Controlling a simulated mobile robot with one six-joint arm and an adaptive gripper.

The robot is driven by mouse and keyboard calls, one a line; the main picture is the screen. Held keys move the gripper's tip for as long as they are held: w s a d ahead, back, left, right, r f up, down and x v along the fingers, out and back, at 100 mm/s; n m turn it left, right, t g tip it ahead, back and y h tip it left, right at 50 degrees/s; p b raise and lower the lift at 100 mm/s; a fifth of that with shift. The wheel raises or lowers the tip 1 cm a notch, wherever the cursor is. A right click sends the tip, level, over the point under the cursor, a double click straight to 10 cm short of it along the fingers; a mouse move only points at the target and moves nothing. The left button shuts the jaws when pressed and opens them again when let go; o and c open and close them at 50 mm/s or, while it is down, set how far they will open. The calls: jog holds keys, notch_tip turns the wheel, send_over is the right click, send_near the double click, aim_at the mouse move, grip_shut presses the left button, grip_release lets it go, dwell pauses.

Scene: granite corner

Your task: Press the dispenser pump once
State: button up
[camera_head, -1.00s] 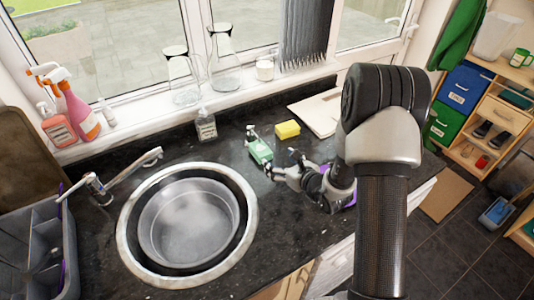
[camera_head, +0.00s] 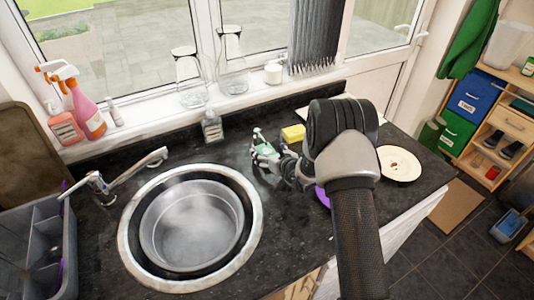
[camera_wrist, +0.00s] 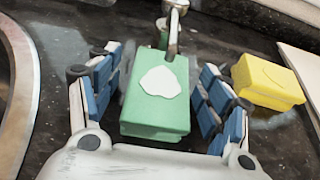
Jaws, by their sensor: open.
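A yellow sponge (camera_head: 293,133) lies just right of the dispenser. A clear bottle (camera_head: 212,127) stands near the window sill. The sink (camera_head: 128,225) is to the left. A white plate (camera_head: 400,164) lies right of my arm. Pink bottles (camera_head: 88,115) stand at the far left.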

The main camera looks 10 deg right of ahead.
jog(key=shift+c, duration=0.3)
jog(key=c, duration=1.1)
jog(key=shift+o, duration=0.2)
jog(key=shift+s+d, duration=0.1)
